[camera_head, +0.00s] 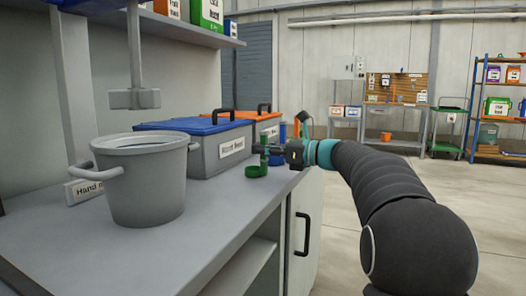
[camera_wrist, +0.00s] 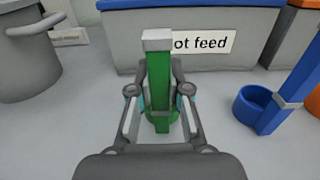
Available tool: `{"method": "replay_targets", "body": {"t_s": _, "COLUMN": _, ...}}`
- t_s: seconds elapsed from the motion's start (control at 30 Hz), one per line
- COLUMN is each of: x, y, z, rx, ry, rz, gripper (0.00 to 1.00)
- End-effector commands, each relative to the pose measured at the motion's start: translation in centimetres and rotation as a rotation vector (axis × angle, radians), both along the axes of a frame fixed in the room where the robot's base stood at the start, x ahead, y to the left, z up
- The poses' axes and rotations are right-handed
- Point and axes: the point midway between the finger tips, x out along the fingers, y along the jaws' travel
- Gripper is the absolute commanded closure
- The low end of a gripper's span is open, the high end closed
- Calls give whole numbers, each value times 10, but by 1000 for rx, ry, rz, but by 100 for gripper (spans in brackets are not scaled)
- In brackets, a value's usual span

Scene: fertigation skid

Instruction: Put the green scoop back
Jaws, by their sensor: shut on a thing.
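The green scoop (camera_head: 257,170) is upright at the counter's front edge, before the blue-lidded bin (camera_head: 205,155). My gripper (camera_head: 277,152) is shut on its handle. In the wrist view the green handle (camera_wrist: 158,75), with a pale grey top end, stands between the fingers of my gripper (camera_wrist: 160,97). The scoop's cup is mostly hidden there by the handle and fingers. I cannot tell whether the cup touches the counter. The bin's front (camera_wrist: 130,45) carries a label ending in "ot feed".
A blue scoop (camera_wrist: 268,100) stands to the right, by an orange-lidded bin (camera_head: 262,122). A grey pot (camera_head: 147,180) stands on the counter (camera_head: 215,215) at left, under a hanging grey fixture (camera_head: 135,98). A shelf (camera_head: 190,33) runs above. Open floor lies right of the counter.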

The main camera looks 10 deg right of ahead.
Motion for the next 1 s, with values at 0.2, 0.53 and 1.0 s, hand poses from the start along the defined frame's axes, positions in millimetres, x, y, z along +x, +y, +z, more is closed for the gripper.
{"method": "replay_targets", "body": {"t_s": 0.2, "x": 0, "y": 0, "z": -3, "rx": 1, "ry": 1, "rz": 0, "gripper": 100}}
{"method": "replay_targets", "body": {"t_s": 0.53, "x": 0, "y": 0, "z": -2, "rx": 0, "ry": 0, "rz": 0, "gripper": 58}}
{"method": "replay_targets", "body": {"t_s": 1.0, "x": -30, "y": -43, "z": 2, "rx": 0, "ry": 0, "rz": -5, "gripper": 58}}
